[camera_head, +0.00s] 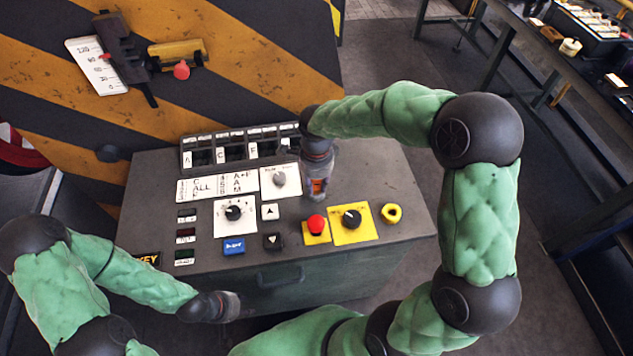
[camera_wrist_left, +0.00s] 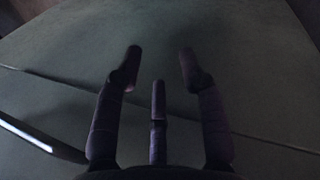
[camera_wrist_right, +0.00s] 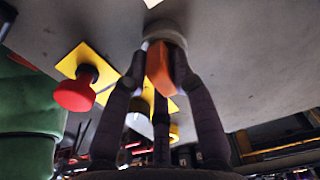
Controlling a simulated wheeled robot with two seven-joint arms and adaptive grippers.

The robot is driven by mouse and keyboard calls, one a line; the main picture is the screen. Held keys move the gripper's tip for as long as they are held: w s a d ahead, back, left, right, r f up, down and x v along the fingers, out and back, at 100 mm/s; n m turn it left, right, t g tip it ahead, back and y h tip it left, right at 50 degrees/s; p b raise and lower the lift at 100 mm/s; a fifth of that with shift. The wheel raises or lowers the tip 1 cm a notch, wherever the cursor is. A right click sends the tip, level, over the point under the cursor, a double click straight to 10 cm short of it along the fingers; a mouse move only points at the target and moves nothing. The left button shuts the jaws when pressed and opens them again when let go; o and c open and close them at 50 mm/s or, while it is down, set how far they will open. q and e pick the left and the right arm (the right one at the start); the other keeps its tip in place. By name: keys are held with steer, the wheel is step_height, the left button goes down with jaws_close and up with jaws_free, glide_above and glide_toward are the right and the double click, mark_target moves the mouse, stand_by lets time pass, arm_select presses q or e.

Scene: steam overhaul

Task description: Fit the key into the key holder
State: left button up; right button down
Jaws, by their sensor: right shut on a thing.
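My right gripper (camera_head: 318,188) points down over the right half of the grey console. In the right wrist view its fingers (camera_wrist_right: 160,60) are shut on an orange piece, which I take to be the key (camera_wrist_right: 161,70). A round grey collar (camera_wrist_right: 166,36) shows just beyond the fingertips; I cannot tell whether the key touches it or sits in it. I cannot make out the key holder for certain. My left gripper (camera_head: 232,305) is open and empty by the console's front face, its fingers apart in the left wrist view (camera_wrist_left: 160,68).
The console top (camera_head: 365,180) carries a red mushroom button (camera_head: 316,223), a black knob on a yellow plate (camera_head: 352,218), a yellow ring (camera_head: 391,213) and a dial on a white plate (camera_head: 234,212). A slotted rack (camera_head: 235,148) stands at the back. A striped wall rises behind.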

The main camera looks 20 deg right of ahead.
steer(key=c, duration=1)
jaws_free()
steer(key=shift+r+p, duration=0.55)
step_height(320, 180, up, 12)
steer(key=shift+f+p, duration=0.25)
steer(key=shift+p, duration=0.8)
